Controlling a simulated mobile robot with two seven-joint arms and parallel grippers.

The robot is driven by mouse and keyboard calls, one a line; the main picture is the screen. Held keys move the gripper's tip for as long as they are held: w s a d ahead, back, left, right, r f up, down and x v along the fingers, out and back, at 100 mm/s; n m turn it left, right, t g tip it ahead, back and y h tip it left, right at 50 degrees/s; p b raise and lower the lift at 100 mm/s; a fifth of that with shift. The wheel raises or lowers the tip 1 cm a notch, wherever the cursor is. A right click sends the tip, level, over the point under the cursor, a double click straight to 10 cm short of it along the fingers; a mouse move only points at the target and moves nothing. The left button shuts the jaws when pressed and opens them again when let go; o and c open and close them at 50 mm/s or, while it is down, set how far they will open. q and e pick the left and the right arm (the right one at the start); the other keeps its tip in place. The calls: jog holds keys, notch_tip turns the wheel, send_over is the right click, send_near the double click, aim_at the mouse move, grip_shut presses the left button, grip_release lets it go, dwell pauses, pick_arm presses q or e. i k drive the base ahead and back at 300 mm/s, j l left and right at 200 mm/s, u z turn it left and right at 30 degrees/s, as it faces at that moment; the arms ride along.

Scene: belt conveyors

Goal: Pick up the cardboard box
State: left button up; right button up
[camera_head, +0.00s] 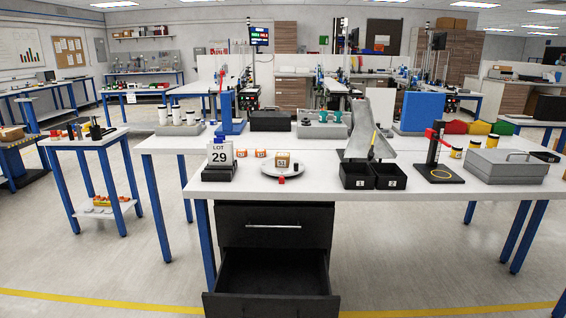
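A small brown, box-like block (283,159) with dark markings sits on a round grey plate (283,171) on the white table in front of me. A larger plain brown cardboard box (11,133) sits on a dark-topped, blue-legged stand (22,142) at the far left edge. I cannot tell from the picture which of the two is the task's box. Neither of my grippers is in view, and nothing in view is being held.
An open black drawer (272,272) juts out below. A small side table (100,138) stands left. Floor is clear between tables.

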aim_at(282, 159)
jog(key=u, duration=0.4)
jog(key=i+j+u, duration=0.15)
jog(key=u, duration=0.3)
jog(key=i+j+u, duration=0.1)
jog(key=u, duration=0.35)
jog(key=i+u, duration=0.2)
jog(key=u, duration=0.25)
jog(key=i+j+u, duration=0.2)
jog(key=i, duration=1.45)
jog(key=i+l+z, duration=0.15)
jog(key=i+z, duration=0.6)
jog(key=i+j+z, duration=0.1)
jog(key=i+z, duration=0.3)
jog(key=i, duration=0.15)
jog(key=i+z, duration=0.3)
jog(key=i, duration=0.5)
jog(key=i+z, duration=0.3)
jog(key=i, duration=0.5)
jog(key=i+z, duration=0.1)
jog(key=z, duration=0.3)
jog(key=i+z, duration=0.1)
jog(key=z, duration=0.3)
jog(key=j+z, duration=0.15)
jog(key=z, duration=0.25)
jog(key=i+j+z, duration=0.1)
jog(key=z, duration=2.1)
